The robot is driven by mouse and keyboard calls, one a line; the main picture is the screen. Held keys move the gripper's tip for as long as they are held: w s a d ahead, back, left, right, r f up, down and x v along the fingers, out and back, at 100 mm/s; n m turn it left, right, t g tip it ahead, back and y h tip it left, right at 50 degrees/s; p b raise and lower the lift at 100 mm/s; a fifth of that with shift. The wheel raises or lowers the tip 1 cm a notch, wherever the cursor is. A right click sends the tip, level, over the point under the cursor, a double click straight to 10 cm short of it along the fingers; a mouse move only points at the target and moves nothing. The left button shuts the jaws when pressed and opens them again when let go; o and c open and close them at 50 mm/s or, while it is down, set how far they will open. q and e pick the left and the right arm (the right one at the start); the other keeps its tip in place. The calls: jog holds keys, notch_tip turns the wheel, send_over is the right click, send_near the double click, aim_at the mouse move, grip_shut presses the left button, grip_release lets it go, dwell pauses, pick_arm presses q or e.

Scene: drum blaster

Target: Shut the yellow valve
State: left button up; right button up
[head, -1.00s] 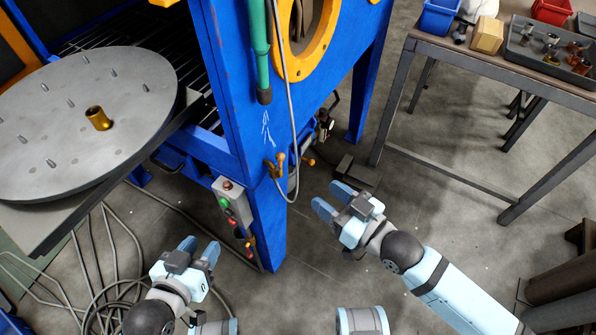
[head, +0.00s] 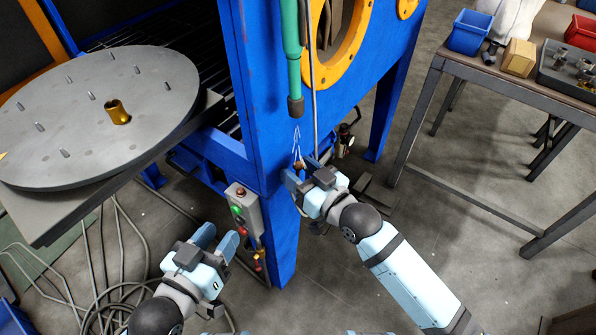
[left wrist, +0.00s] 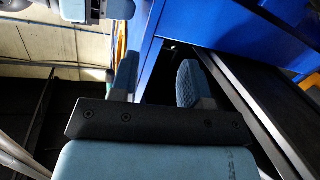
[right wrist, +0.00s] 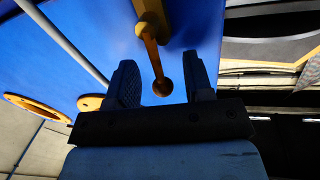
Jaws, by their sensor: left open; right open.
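The yellow valve shows in the right wrist view, with its body (right wrist: 150,12) at the top and its lever running down to a round knob (right wrist: 162,87). My right gripper (right wrist: 160,78) is open, with one finger on each side of the knob. In the head view my right gripper (head: 301,174) is at the blue cabinet's front corner post and covers most of the valve; only a small part (head: 299,165) shows. My left gripper (head: 217,240) is open and empty, low beside the control box. It also shows in the left wrist view (left wrist: 158,78).
The blue cabinet (head: 263,100) has a green hose (head: 292,50) and a grey cable hanging above the valve. A control box (head: 243,210) with buttons is left of the post. A round turntable (head: 60,105) stands left, a workbench (head: 455,62) right. Cables lie on the floor.

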pick_arm(q)
jog(key=shift+r, duration=0.35)
pick_arm(e)
jog(key=shift+w+a, duration=0.15)
grip_shut()
pick_arm(q)
jog(key=shift+w+f, duration=0.1)
